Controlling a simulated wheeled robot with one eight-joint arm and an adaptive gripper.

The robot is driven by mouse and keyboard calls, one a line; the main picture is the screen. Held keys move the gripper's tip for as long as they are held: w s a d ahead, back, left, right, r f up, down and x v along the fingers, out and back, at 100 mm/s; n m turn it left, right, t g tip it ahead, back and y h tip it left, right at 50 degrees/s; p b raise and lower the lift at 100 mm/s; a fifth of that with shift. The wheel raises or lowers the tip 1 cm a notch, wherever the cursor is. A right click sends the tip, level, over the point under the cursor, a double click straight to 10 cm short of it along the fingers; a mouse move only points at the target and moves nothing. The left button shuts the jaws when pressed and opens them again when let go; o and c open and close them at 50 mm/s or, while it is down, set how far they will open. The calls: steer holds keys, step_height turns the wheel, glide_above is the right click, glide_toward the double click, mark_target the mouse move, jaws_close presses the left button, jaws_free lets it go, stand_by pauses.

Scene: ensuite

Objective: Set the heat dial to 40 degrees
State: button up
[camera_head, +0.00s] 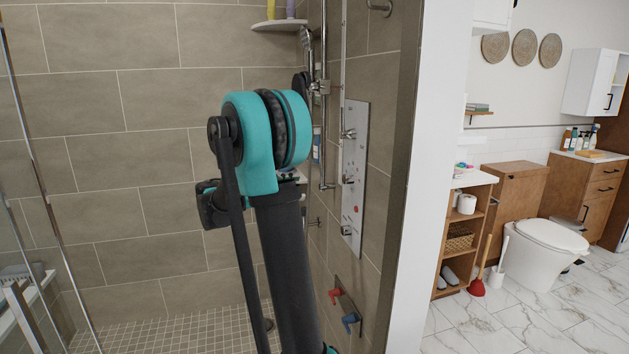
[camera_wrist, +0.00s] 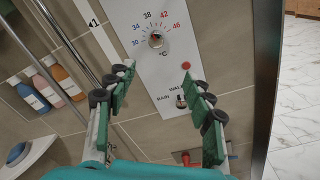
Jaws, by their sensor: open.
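The heat dial (camera_wrist: 157,40) is a small round metal knob on a pale shower panel (camera_wrist: 206,60). Tick marks and numbers from 30 to 46 arc around its top, with °C printed below. Its exact setting is too small to read. In the head view the knob (camera_head: 347,180) sits midway up the panel (camera_head: 358,120). My gripper (camera_wrist: 160,79) is open and empty, its green-padded fingers spread on either side below the dial. The fingers appear apart from the dial. In the head view my arm hides the gripper.
A red button (camera_wrist: 186,65) and a rain/wall selector (camera_wrist: 181,101) lie below the dial. Bottles (camera_wrist: 68,80) stand on a shelf at left. Red and blue taps (camera_head: 349,320) project low on the wall.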

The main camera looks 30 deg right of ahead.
mark_target(344, 180)
steer(key=s+d, duration=0.1)
steer(key=d, duration=1)
steer(key=s+d, duration=0.1)
steer(key=d, duration=0.4)
steer(key=shift+s+d+r, duration=0.25)
steer(key=shift+s, duration=0.05)
steer(key=c, duration=1.2)
steer(key=shift+o, duration=0.2)
